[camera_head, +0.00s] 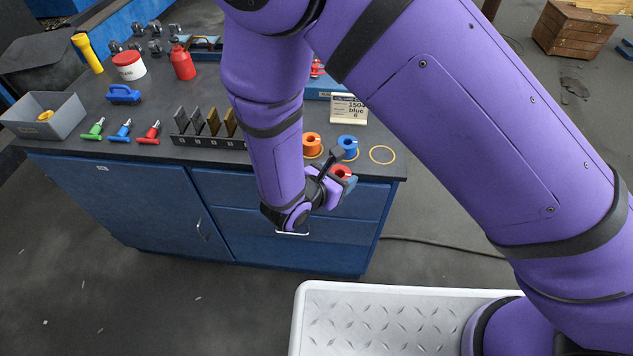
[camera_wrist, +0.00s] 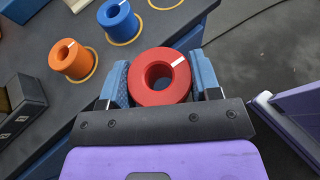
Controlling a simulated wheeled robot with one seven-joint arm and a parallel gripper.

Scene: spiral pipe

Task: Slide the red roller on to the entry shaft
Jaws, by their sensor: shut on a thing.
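The red roller (camera_wrist: 160,98) is a thick ring with a central hole and a white mark on its rim. It sits between the two blue fingers of my gripper (camera_wrist: 162,74), which is shut on it from both sides in the wrist view. In the head view the red roller (camera_head: 340,171) shows partly behind my gripper (camera_head: 344,178), near the bench's front right edge. Whether it touches the bench is not clear. I cannot make out the entry shaft in either view; my arm hides part of the bench.
An orange roller (camera_head: 312,143) and a blue roller (camera_head: 348,144) stand on the bench (camera_head: 100,152). An empty yellow ring outline (camera_head: 382,155) lies right of them. A dark slotted rack (camera_head: 205,140) stands to the left. A sign (camera_head: 348,109) stands behind the rollers.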

